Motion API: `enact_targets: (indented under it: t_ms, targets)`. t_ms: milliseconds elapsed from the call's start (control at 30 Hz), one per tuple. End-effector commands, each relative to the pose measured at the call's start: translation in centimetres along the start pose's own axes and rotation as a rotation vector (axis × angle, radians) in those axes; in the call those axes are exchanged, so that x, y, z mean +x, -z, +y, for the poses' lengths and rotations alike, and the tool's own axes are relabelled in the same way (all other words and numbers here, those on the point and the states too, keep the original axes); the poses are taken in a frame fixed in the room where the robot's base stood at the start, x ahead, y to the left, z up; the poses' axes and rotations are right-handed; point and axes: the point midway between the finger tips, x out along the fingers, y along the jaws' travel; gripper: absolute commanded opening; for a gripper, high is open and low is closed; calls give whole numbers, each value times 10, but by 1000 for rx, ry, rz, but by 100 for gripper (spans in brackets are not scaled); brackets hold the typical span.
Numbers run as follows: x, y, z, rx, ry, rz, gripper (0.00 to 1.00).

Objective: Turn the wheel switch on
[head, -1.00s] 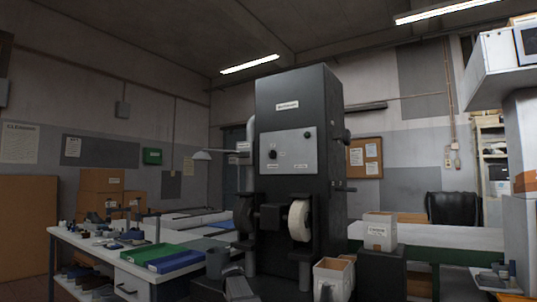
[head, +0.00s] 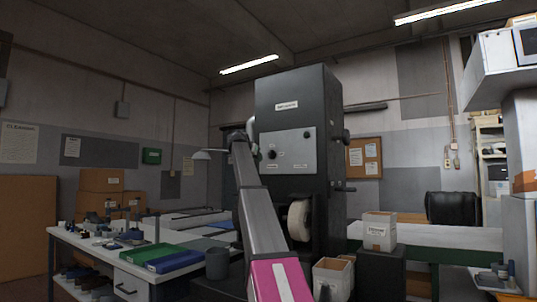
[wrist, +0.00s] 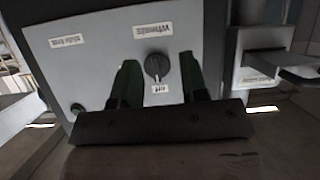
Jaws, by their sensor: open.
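The wheel switch is a small dark round knob (head: 272,154) on the grey panel (head: 292,143) of the tall black machine. In the wrist view the knob (wrist: 157,67) shows between a label that reads like "WHEELS" and a smaller one that looks like "OFF"; the lettering appears upside down. My gripper (wrist: 158,62) is open, with its two dark green fingers on either side of the knob in the picture. Nothing is between them but the knob. I cannot tell whether the fingers touch it. In the head view my arm hides part of the machine, left of the panel.
A second small knob (head: 306,133) sits on the same panel. A workbench (head: 133,268) with trays stands left, an open box (head: 331,277) in front.

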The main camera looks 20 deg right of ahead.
Motion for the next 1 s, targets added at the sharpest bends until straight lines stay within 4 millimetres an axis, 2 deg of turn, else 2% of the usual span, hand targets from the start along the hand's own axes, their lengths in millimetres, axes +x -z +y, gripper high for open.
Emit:
enact_targets:
  t_ms: [33, 100, 200, 367, 567, 1000]
  targets:
    - [-9, 27, 3, 21, -7, 19, 40]
    - [-20, 49, 9, 41, -16, 40, 40]
    - [-29, 67, 15, 59, -23, 57, 40]
    - [-30, 74, 18, 67, -28, 65, 40]
    - [-11, 74, 18, 66, -28, 63, 40]
    - [62, 79, 20, 65, -27, 62, 40]
